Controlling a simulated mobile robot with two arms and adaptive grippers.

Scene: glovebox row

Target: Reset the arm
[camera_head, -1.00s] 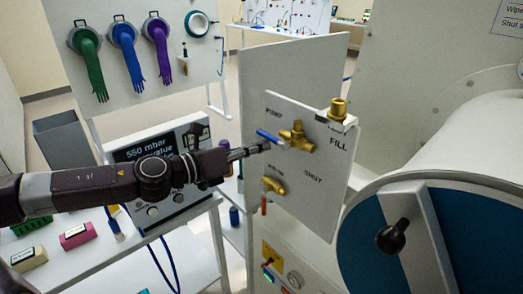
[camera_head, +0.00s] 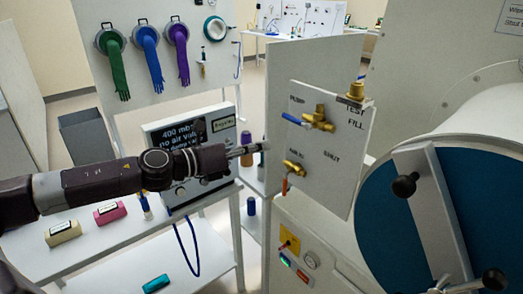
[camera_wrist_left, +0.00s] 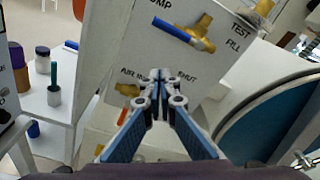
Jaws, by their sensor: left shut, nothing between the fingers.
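My left gripper (camera_head: 264,147) reaches in from the left in the head view. Its fingers are shut and empty, just left of the valve panel (camera_head: 338,184). The brass valve with the blue handle (camera_head: 292,119) is above and right of the fingertips, apart from them, its handle pointing left. The lower brass valve (camera_head: 296,168) has an orange-red handle (camera_head: 285,187) hanging down. In the left wrist view the shut fingertips (camera_wrist_left: 160,76) appear in front of the panel, below the blue handle (camera_wrist_left: 172,29) and partly over the lower lettering. My right gripper is out of view.
A display box (camera_head: 190,135) reading about 400 mb stands behind my left arm on a white table (camera_head: 110,245). A round blue door (camera_head: 385,235) with black knobs is at right. Gloves hang on a board (camera_head: 205,90) at the back. Cream (camera_head: 62,231) and pink (camera_head: 110,212) blocks lie on the table.

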